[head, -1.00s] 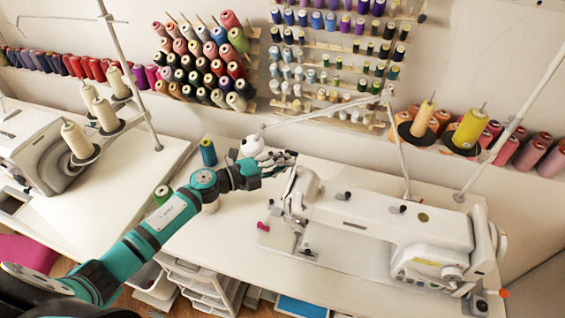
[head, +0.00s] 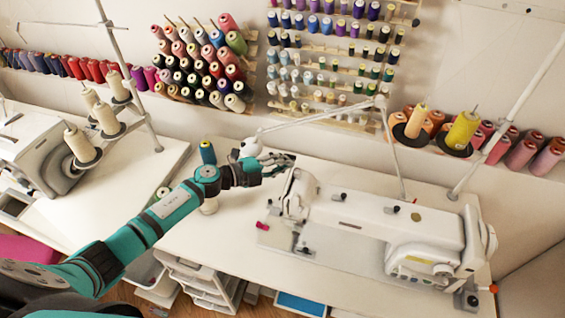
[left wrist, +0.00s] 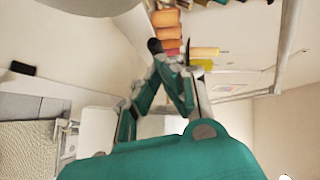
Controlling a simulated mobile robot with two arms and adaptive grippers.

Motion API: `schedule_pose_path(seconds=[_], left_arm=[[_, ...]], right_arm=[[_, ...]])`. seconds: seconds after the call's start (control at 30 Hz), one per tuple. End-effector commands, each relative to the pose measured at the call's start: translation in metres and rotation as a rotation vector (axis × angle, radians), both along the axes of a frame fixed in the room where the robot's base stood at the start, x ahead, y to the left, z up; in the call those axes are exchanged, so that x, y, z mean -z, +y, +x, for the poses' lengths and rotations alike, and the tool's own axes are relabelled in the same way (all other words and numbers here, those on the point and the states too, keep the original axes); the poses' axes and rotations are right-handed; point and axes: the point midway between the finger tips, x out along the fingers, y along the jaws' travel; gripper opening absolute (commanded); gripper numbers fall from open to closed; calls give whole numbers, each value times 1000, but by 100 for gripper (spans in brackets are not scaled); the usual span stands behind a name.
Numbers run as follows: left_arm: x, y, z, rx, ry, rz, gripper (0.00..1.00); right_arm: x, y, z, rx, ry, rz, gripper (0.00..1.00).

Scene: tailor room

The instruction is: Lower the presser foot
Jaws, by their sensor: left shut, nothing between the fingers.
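The white sewing machine (head: 385,228) stands on the white table at right, its needle end facing left. The presser foot area (head: 302,240) is below the head's left end, small and hard to make out; I cannot tell whether the foot is up or down. My left gripper (head: 284,161) is behind and a little left of the machine head, above the table, shut and empty. Its dark fingers also show in the left wrist view (left wrist: 171,46), close together. No contact with the machine can be made out. My right gripper is in neither view.
A thread stand with cream cones (head: 106,117) and another machine (head: 40,150) are at left. Free tabletop lies left of the machine.

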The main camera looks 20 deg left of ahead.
Motion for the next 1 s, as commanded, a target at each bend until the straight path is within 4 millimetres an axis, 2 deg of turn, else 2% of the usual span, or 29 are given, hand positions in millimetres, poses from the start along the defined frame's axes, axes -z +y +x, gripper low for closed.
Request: schedule_pose_path(seconds=[0.3,1.0], left_arm=[[8,1,7,-2,-1,1,0],[10,1,9,-2,-1,1,0]], right_arm=[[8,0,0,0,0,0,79],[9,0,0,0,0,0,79]])
